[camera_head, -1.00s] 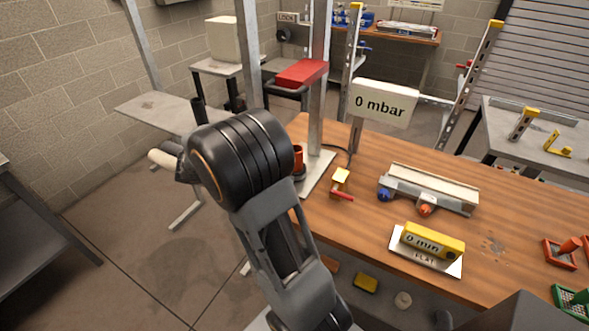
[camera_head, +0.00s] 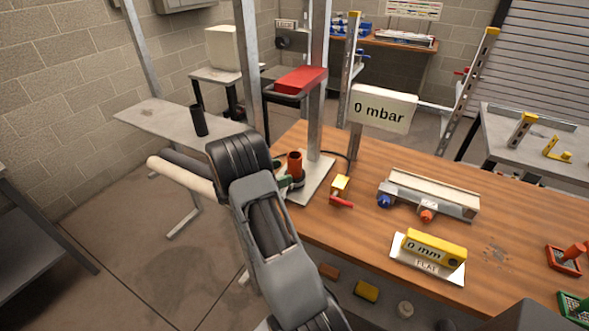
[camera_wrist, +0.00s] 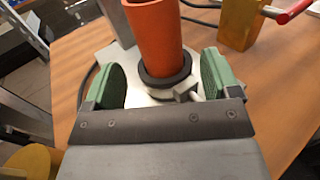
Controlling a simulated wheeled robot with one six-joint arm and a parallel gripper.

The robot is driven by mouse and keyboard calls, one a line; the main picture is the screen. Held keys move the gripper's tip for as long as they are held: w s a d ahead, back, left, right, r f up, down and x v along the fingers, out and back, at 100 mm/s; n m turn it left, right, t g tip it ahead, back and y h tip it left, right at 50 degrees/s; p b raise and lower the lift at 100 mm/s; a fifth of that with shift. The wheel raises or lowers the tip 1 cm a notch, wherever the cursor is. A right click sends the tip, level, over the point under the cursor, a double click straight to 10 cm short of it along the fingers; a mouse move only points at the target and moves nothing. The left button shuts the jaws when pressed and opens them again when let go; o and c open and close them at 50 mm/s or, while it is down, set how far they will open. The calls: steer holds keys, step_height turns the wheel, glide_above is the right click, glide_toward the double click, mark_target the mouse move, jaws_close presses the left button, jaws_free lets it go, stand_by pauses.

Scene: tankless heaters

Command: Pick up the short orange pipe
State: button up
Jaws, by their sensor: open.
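The short orange pipe (camera_head: 295,163) stands upright in a dark collar on a metal base plate at the near-left end of the wooden bench. In the wrist view the pipe (camera_wrist: 156,40) rises at top centre, its upper end cut off by the frame. My gripper (camera_wrist: 160,78) is open, with one green pad to each side of the pipe in the picture and a gap beside each. I cannot tell how deep the pipe sits between the pads.
A yellow valve with a red handle (camera_head: 341,187) is close on the right. A 0 mbar display (camera_head: 383,108) and a 0 mm gauge (camera_head: 434,248) stand farther right on the bench.

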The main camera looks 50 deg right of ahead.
mark_target(296, 167)
steer(key=shift+p+x, duration=0.65)
steer(key=shift+x, duration=2.25)
steer(key=shift+c, duration=0.4)
steer(key=c, duration=1)
steer(key=shift+o, duration=0.2)
